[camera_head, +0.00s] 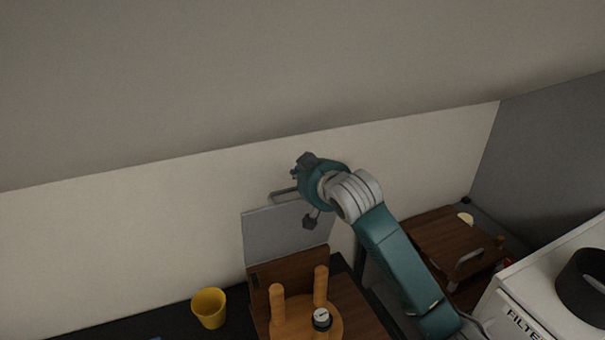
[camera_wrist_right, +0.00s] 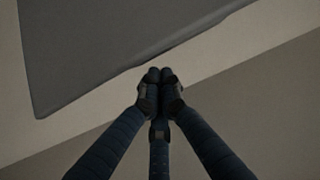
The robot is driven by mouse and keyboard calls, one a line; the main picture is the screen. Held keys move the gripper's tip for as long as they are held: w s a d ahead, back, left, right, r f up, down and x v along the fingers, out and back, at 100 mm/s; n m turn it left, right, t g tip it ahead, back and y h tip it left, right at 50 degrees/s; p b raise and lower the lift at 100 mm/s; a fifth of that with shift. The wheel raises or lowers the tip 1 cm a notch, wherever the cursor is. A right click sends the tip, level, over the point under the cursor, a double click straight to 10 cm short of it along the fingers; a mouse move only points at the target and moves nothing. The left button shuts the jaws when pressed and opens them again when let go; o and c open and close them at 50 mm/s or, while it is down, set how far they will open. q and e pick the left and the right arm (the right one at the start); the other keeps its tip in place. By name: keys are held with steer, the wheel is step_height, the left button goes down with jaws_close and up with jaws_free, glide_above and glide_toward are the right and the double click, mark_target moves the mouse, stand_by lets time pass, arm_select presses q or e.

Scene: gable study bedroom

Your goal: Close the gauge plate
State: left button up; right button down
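The gauge plate (camera_head: 285,232) is a pale grey panel standing up, steeply raised, at the back of a wooden stand (camera_head: 292,270). A bar-like handle (camera_head: 285,196) shows at its top edge. My right gripper (camera_head: 304,190) is at the plate's upper right, with a dark finger overlapping the plate in the picture. In the right wrist view its fingers (camera_wrist_right: 160,75) meet at the tips with nothing visible between them. A dark grey panel (camera_wrist_right: 110,45), probably the plate, lies beyond the fingertips; contact cannot be told. My left gripper is out of view.
Wooden pegs (camera_head: 320,285) and a small round gauge (camera_head: 322,318) are on the stand below the plate. A yellow cup (camera_head: 209,307) stands to the left. A wooden box (camera_head: 445,240) and white filter machine (camera_head: 545,300) are at right. A pale wall (camera_head: 120,230) rises behind.

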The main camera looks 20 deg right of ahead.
steer(key=shift+s+f, duration=0.1)
steer(key=shift+s, duration=0.45)
steer(key=shift+s+f+p, duration=0.1)
steer(key=shift+s+p, duration=0.2)
steer(key=shift+s, duration=0.05)
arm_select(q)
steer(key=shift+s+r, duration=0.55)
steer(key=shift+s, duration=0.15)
arm_select(e)
steer(key=shift+s+f, duration=0.25)
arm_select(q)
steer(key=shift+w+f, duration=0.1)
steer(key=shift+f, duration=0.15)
arm_select(e)
steer(key=shift+s+f, duration=0.15)
arm_select(q)
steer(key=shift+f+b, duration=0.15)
steer(key=shift+b, duration=0.2)
